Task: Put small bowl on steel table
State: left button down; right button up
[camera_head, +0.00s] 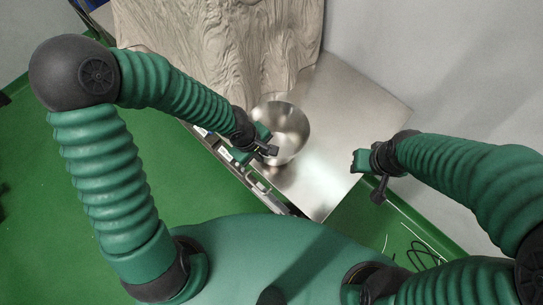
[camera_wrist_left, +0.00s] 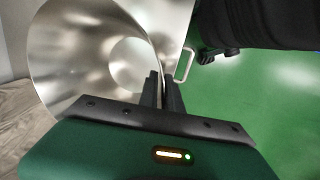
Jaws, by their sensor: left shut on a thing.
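The small bowl (camera_head: 291,128) is a shiny steel bowl with its opening facing up. It is at or just above the steel table (camera_head: 331,130); I cannot tell whether its base touches. My left gripper (camera_head: 266,146) is shut on the near left rim of the bowl. In the left wrist view the bowl (camera_wrist_left: 90,50) fills the upper left, and its wall runs between the two dark fingers (camera_wrist_left: 163,90). My right gripper (camera_head: 362,160) hangs off the table's right side, away from the bowl. Its fingers are too small to read.
A crumpled beige cloth-like surface (camera_head: 215,40) covers the area behind the bowl. A handle (camera_head: 262,187) shows on the table's front side. Bare steel lies right of the bowl. The floor (camera_head: 60,215) is green, and cables (camera_head: 420,255) lie at the lower right.

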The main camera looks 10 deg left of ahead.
pick_arm(q)
jog(key=d, duration=0.3)
jog(key=shift+w, duration=0.25)
jog(key=x, duration=0.1)
jog(key=b+x, duration=0.1)
jog(key=x, duration=0.1)
jog(key=shift+s+d, duration=0.2)
jog(key=shift+s, duration=0.05)
jog(key=shift+f+b, duration=0.3)
jog(key=shift+f, duration=0.05)
jog(key=shift+w+a, duration=0.1)
jog(key=shift+a, duration=0.1)
jog(key=c, duration=1.5)
grip_release()
jog(key=shift+a, duration=0.1)
jog(key=shift+c, duration=0.2)
jog(key=shift+r, duration=0.1)
